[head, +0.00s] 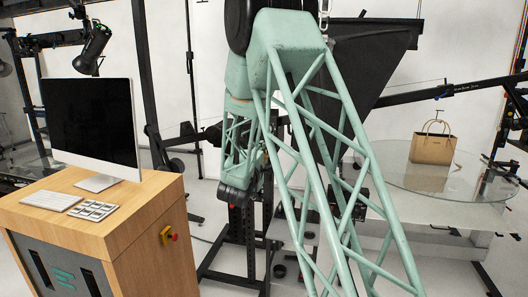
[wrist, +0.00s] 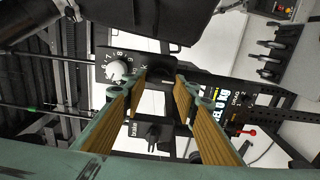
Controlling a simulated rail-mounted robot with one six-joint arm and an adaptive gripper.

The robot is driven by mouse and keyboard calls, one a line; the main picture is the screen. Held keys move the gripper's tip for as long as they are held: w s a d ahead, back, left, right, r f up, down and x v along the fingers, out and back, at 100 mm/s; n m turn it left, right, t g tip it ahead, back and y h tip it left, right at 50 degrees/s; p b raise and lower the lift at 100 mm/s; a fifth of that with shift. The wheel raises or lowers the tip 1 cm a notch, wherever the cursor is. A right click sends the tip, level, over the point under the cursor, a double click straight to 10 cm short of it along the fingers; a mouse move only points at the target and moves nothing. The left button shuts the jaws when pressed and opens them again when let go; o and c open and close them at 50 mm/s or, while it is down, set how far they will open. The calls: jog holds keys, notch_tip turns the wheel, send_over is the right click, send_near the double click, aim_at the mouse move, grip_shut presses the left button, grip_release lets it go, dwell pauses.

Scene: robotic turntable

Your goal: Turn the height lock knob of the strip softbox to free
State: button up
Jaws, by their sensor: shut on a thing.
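The softbox (head: 365,60) is a large black tapered shape behind my arm in the head view. Its black fabric edge (wrist: 150,22) crosses the top of the wrist view. Below it is a black panel with printed white lettering. My gripper (wrist: 161,82) has wood-coloured finger pads and reaches this panel. Its fingertips are closed on a small dark knob, which I take for the height lock knob; it is mostly hidden between the tips and its setting cannot be read. In the head view the gripper is hidden behind my arm.
A white-and-grey dial (wrist: 117,70) sits just left of the fingertips. A red-handled lever (wrist: 246,132) is at right. A glass turntable (head: 400,175) carries a tan handbag (head: 433,148). A desk with a monitor (head: 92,122) stands left.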

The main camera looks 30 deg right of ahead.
jog(key=o, duration=0.8)
jog(key=shift+o, duration=0.2)
jog(key=v, duration=1.2)
